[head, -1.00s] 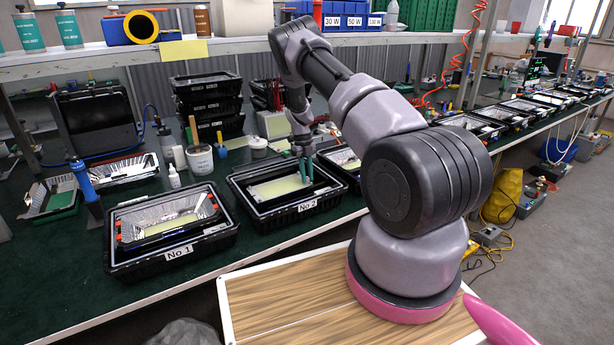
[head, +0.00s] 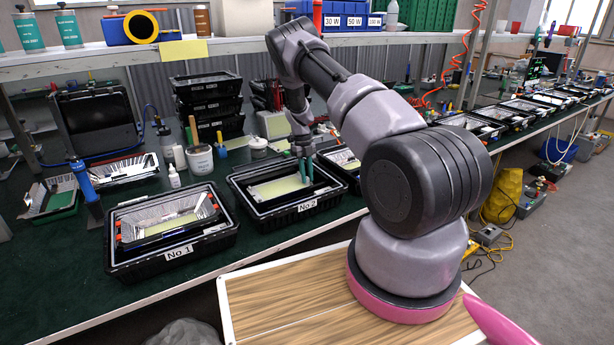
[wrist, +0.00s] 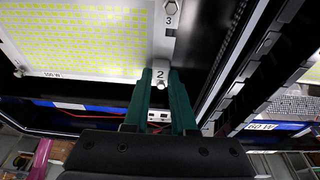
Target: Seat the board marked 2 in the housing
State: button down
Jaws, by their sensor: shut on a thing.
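The board (head: 277,188), pale yellow with rows of LEDs, lies inside the rim of the black housing labelled No 2 (head: 307,207). In the wrist view the board (wrist: 85,35) fills the upper left, with a small grey tab marked 2 (wrist: 160,73) at its corner and a 3 further up. My gripper (head: 303,178) reaches down at the right end of the board. In the wrist view its green fingers (wrist: 160,82) stand either side of the tab, shut on the board there. Whether the board lies flat on the housing floor is hidden.
Housing No 1 (head: 170,225) stands to the left with its own board and reflector. Another housing (head: 345,160) is close on the right, partly behind my arm. Stacked black housings (head: 207,100), a white tub (head: 199,159) and a shelf (head: 170,52) are behind.

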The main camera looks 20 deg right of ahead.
jog(key=shift+f, duration=1.1)
jog(key=c, duration=0.7)
grip_release()
jog(key=shift+o, duration=0.2)
jog(key=v, duration=1)
jog(key=shift+r, duration=0.35)
jog(key=shift+w, duration=0.1)
